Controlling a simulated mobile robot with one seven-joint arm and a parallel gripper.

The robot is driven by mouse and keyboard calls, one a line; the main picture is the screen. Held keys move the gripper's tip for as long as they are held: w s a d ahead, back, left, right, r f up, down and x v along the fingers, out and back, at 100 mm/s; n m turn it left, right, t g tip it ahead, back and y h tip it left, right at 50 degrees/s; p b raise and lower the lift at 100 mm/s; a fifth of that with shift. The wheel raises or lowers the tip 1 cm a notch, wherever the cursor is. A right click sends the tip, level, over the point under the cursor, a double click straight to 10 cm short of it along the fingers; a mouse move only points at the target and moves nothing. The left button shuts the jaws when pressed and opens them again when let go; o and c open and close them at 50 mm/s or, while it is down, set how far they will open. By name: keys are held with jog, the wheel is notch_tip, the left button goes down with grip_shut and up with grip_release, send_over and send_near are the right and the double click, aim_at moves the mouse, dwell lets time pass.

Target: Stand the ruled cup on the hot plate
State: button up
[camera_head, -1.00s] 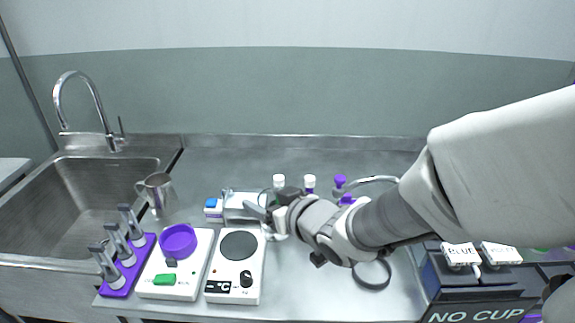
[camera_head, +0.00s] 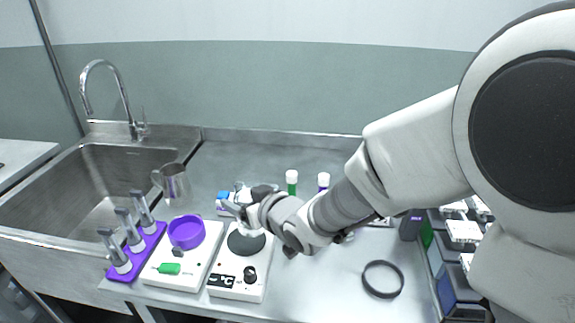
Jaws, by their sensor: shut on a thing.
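The hot plate (camera_head: 240,275) is a white unit with a dark round top plate, a black knob and a °C mark, at the front of the steel counter in the head view. My gripper (camera_head: 232,207) is just behind and above the dark plate, reaching in from the right. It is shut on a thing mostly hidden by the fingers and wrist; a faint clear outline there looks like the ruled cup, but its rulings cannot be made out. The dark plate shows bare, its back edge near my gripper.
Left of the hot plate stand a white scale (camera_head: 160,275) with a purple bowl (camera_head: 186,233) and a purple rack (camera_head: 120,272) of grey-topped pieces. A metal jug (camera_head: 172,186) stands near the sink (camera_head: 95,185). A black ring (camera_head: 382,279) lies at right.

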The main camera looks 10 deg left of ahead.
aim_at(241, 202)
jog(key=a, duration=0.1)
jog(key=w+f, duration=0.1)
jog(key=a+f, duration=0.1)
jog(key=shift+w+a, duration=0.25)
jog(key=shift+a, duration=0.1)
jog(key=shift+f+b, duration=0.45)
jog(key=shift+f, duration=1.4)
jog(key=shift+f, duration=0.15)
jog(key=o, duration=1.4)
jog(key=shift+r, duration=0.3)
jog(key=p+v, duration=0.1)
jog(key=v, duration=1.1)
